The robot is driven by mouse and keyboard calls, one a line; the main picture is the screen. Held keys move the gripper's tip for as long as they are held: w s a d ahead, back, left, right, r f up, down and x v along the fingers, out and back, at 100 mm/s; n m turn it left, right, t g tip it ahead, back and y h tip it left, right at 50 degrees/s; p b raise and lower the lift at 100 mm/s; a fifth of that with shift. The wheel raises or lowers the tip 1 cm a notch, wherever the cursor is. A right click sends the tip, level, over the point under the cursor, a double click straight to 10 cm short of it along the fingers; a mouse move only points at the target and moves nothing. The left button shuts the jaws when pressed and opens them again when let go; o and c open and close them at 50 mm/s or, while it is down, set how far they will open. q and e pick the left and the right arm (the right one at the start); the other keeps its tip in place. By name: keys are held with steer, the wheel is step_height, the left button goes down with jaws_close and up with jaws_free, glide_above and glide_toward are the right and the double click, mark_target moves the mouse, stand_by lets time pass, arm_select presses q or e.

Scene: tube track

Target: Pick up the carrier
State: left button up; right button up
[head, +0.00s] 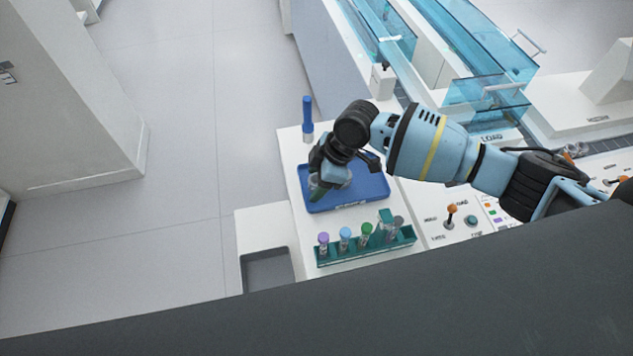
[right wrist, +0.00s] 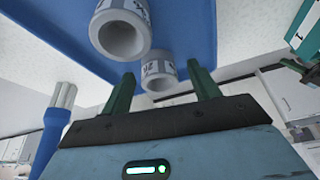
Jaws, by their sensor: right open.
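Two pale grey hollow cylinders, which look like carriers, show over the blue tray (head: 372,195) in the right wrist view. The nearer carrier (right wrist: 122,35) is large, its open end facing the camera. The other carrier (right wrist: 160,80) appears between the green fingertips of my right gripper (right wrist: 163,76). The jaws are open; I cannot tell whether they touch it. In the head view my right gripper (head: 318,190) is low over the tray's left part and hides much of what lies there. My left gripper is not in view.
A teal rack (head: 340,252) with several capped tubes stands in front of the tray. A blue upright tool (head: 307,115) stands behind it. A control panel with an orange-knobbed lever (head: 451,212) is to the right. Clear blue track covers (head: 490,45) run behind.

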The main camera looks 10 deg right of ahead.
steer(key=c, duration=0.8)
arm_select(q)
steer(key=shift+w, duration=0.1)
arm_select(e)
steer(key=shift+c, duration=0.2)
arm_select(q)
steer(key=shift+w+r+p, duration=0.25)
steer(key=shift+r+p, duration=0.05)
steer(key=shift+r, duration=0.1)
arm_select(e)
step_height(320, 180, up, 10)
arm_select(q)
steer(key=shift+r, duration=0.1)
arm_select(e)
steer(key=shift+r, duration=0.15)
